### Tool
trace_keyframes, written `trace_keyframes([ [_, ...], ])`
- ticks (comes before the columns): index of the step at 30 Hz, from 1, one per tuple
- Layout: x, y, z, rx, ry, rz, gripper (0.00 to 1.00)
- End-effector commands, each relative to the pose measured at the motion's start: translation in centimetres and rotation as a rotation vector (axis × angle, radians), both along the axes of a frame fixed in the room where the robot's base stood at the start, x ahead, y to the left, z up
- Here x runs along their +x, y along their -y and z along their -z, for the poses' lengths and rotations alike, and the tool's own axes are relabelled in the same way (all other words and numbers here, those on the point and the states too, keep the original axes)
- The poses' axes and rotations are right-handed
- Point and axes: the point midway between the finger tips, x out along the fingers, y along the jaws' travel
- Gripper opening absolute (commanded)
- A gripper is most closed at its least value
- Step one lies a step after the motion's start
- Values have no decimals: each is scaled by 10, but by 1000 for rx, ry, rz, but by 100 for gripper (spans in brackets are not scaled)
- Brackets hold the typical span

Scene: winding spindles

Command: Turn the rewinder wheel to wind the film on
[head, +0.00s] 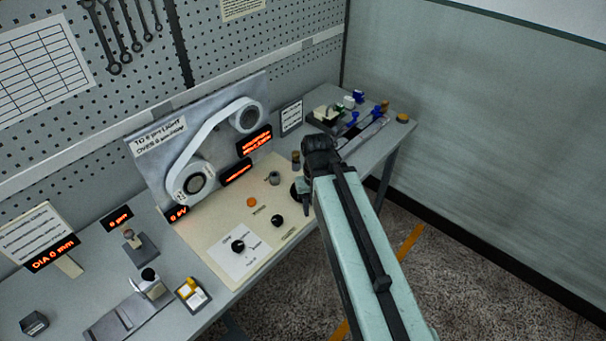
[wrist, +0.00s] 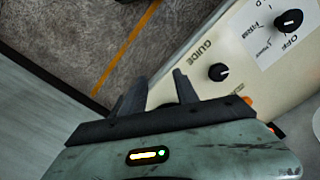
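An upright grey panel (head: 150,165) carries a pale film band (head: 205,132) running between a lower roller (head: 195,183) and an upper roller (head: 247,118). A dark round part (head: 297,190) at the right end of the cream control deck (head: 225,262) sits beside my gripper, partly covered by my arm. I cannot tell if it is the rewinder wheel. My gripper (wrist: 160,88) shows two dark fingers spread apart, with nothing between them, in the wrist view. In the head view its fingers are mostly hidden.
The deck has a guide knob (wrist: 218,72), a selector knob (head: 238,246) and an orange button (head: 251,202). A tray of small parts (head: 350,118) lies at the bench's far end. A gauge stand (head: 135,243) is at left. Open floor (head: 470,260) lies right of the bench.

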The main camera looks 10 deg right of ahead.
Motion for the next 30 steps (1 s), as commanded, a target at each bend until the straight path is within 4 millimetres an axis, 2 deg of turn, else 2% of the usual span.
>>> trace_keyframes([
  [2,0,0,0,0,0,0,39],
  [4,5,0,-2,0,0,-3,59],
  [5,12,0,-5,0,0,-7,61],
  [12,114,3,-40,0,0,-86,61],
  [15,139,3,-47,0,0,-113,61],
  [18,148,3,-48,0,0,-126,61],
  [23,146,3,-43,0,0,-128,61],
  [26,146,3,-34,0,0,-128,61],
  [30,146,3,-11,0,0,-128,61],
])
